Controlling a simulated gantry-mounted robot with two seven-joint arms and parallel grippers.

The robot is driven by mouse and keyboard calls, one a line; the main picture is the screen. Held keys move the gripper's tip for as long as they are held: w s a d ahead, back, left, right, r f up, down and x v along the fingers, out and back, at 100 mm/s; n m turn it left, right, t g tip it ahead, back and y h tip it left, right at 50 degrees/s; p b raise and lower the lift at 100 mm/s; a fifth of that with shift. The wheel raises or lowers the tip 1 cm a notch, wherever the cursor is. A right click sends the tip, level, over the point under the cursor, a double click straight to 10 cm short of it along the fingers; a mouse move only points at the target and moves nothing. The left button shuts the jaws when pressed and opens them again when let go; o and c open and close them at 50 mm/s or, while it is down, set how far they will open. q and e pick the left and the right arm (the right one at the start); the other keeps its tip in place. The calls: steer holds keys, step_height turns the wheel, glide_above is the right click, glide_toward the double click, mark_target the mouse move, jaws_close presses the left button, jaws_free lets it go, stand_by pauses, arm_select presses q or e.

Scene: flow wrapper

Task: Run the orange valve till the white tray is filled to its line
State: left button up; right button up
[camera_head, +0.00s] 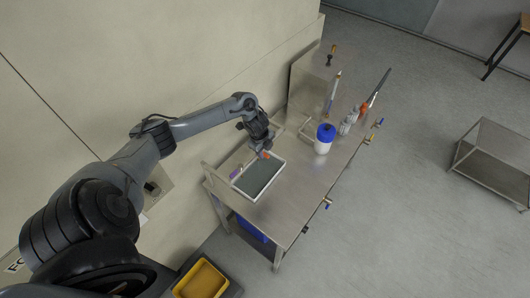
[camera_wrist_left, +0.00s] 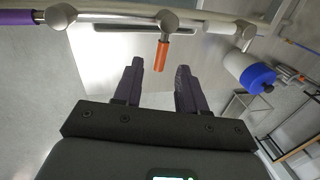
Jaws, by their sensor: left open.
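The white tray (camera_head: 235,185) sits at the near left end of the steel bench. A flat dark grey surface shows inside its pale rim; I cannot make out a fill line or tell liquid from tray floor. The orange valve (camera_head: 265,155) is above the tray's far side. In the left wrist view its orange handle (camera_wrist_left: 162,54) hangs from a metal pipe. My left gripper (camera_head: 262,146) is at the valve. In the wrist view its two dark fingers (camera_wrist_left: 158,66) are apart, with the handle between them in the picture; no contact is visible. My right gripper is out of view.
A blue-topped white container (camera_head: 323,140) stands on the bench right of the tray. Taps (camera_head: 370,140) line the bench's right edge. A purple handle (camera_wrist_left: 28,19) is on the same pipe. A yellow bin (camera_head: 203,281) is below. The wall is close behind the bench.

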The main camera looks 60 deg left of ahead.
arm_select(q)
steer(key=shift+w+f, duration=0.15)
steer(key=shift+f, duration=0.55)
steer(key=shift+w+f, duration=0.1)
steer(key=shift+f, duration=0.55)
jaws_close()
